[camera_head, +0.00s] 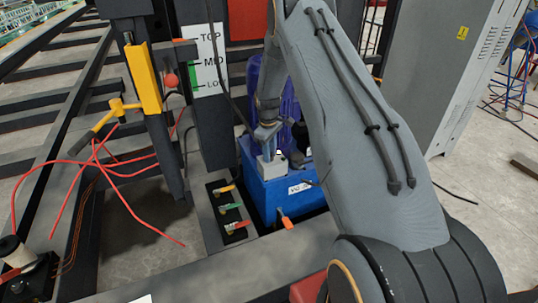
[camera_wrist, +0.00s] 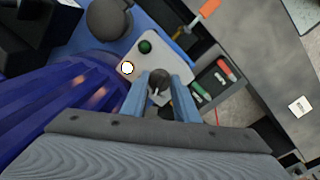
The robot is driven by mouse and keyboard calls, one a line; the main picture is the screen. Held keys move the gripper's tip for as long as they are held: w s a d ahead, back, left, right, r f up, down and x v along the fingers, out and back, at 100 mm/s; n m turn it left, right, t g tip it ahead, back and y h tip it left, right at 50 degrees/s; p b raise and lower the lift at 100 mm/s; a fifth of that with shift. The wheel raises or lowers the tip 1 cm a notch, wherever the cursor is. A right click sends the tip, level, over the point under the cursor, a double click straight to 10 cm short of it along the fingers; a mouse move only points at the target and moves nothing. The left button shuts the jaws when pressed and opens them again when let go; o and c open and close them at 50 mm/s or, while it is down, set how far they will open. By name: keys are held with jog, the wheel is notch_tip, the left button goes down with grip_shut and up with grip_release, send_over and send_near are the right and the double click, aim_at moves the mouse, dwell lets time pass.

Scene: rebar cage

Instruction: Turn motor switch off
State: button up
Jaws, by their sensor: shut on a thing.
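The motor switch, a dark round knob (camera_wrist: 158,84), sits on a pale control plate (camera_wrist: 172,54) and shows between my fingers in the wrist view. My gripper (camera_wrist: 160,90) is shut on it, one blue-grey finger on each side. The knob's lower part is hidden by the gripper body. On the same plate are a dark green button (camera_wrist: 145,47) and a bright white light with a yellowish rim (camera_wrist: 127,68). In the head view, my gripper (camera_head: 268,138) points down onto the pale switch box (camera_head: 271,167) on the blue unit (camera_head: 278,195); the knob is hidden there.
A purple-blue ribbed motor (camera_wrist: 60,100) stands close beside my gripper. Several coloured valve handles (camera_head: 231,207) and an orange lever (camera_head: 286,222) are near the blue unit. A dark post with a level scale (camera_head: 205,62) stands left. A grey cabinet (camera_head: 455,70) stands right.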

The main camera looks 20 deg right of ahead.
jog(key=shift+d+n, duration=0.1)
jog(key=shift+n, duration=2.1)
jog(key=o, duration=1.1)
jog(key=shift+c, duration=0.2)
jog(key=shift+s+r+b, duration=0.2)
jog(key=shift+r+b, duration=0.4)
jog(key=shift+r, duration=3.3)
